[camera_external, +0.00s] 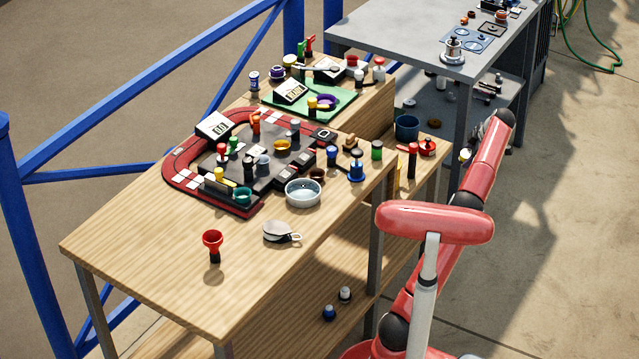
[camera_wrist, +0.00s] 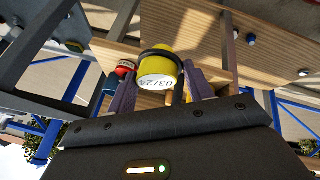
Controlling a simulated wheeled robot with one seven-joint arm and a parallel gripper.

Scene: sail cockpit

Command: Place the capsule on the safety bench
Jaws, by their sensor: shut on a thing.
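A yellow, round-ended piece with a black band and a pale printed end, which I take for the capsule (camera_wrist: 158,68), sits between the purple fingers of my gripper (camera_wrist: 160,78) in the wrist view. The fingers are shut on its sides. In the external view my arm reaches up at the right, and a small yellow-white spot near its end may be the capsule; the fingers are not clear there. No bench is labelled. A wooden bench (camera_external: 130,245) stands at centre left, and a grey metal bench (camera_external: 400,40) stands behind it.
The wooden bench carries a red-edged board (camera_external: 185,160) with several small items, a glass bowl (camera_external: 303,193), a metal scoop (camera_external: 280,232) and a red funnel-shaped piece (camera_external: 213,243). Its front left is mostly clear. Blue railings (camera_external: 120,150) run behind.

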